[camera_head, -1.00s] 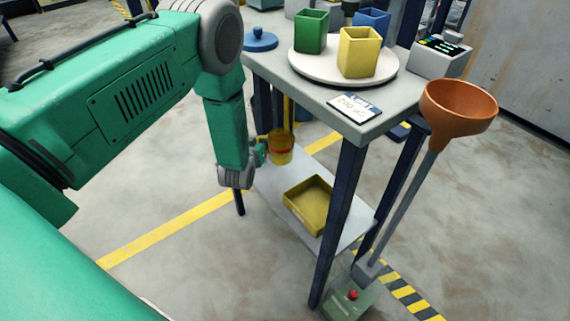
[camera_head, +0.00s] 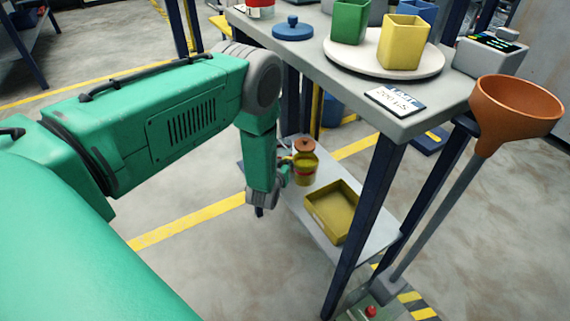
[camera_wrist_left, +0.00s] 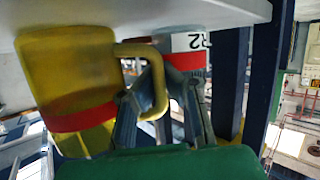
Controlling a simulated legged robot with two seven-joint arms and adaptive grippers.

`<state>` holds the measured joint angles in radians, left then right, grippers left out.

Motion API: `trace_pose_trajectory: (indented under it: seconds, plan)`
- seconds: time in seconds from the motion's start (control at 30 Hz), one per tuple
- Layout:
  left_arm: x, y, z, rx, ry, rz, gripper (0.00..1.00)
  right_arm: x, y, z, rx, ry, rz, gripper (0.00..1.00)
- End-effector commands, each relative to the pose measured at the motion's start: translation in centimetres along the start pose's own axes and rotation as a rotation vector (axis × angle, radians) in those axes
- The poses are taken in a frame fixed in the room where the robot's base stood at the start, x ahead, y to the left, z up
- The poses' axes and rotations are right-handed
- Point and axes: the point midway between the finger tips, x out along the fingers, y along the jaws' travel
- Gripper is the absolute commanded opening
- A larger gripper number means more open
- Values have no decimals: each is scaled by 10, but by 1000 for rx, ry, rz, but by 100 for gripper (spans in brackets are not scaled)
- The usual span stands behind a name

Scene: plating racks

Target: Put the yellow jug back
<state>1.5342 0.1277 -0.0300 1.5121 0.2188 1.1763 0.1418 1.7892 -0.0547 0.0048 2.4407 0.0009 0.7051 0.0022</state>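The yellow jug (camera_head: 305,173) with a red band is low beside the table, at the back end of the lower shelf. My left gripper (camera_head: 287,171) is at its left side. In the left wrist view the jug (camera_wrist_left: 65,70) fills the left, and its yellow handle (camera_wrist_left: 158,85) passes between the fingers of my left gripper (camera_wrist_left: 160,110), which are closed around it. The jug looks upright in the head view. I cannot tell whether its base touches the shelf (camera_head: 345,255). My right gripper is not in view.
A yellow tray (camera_head: 335,210) lies on the lower shelf near the jug. An orange-brown lidded thing (camera_head: 304,146) shows behind the jug. The tabletop (camera_head: 330,90) above carries a round plate (camera_head: 345,60) with cups. Table legs (camera_head: 365,220) and an orange funnel (camera_head: 510,110) stand at right.

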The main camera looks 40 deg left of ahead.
Motion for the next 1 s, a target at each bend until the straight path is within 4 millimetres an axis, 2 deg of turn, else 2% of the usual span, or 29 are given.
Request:
trace_pose_trajectory:
  seconds: [0.17,0.2,0.27,0.67,0.77,1.0]
  plan:
    - [2,0,3,0,1,0,0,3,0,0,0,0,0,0]
    - [2,0,3,0,0,0,6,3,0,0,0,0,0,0]
    - [1,0,3,-1,0,0,26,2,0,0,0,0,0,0]
    - [0,0,-3,-1,1,0,26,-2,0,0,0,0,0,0]
    - [-14,0,-2,0,-3,0,26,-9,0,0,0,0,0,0]
    - [-67,1,-4,0,-4,1,26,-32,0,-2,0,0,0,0]
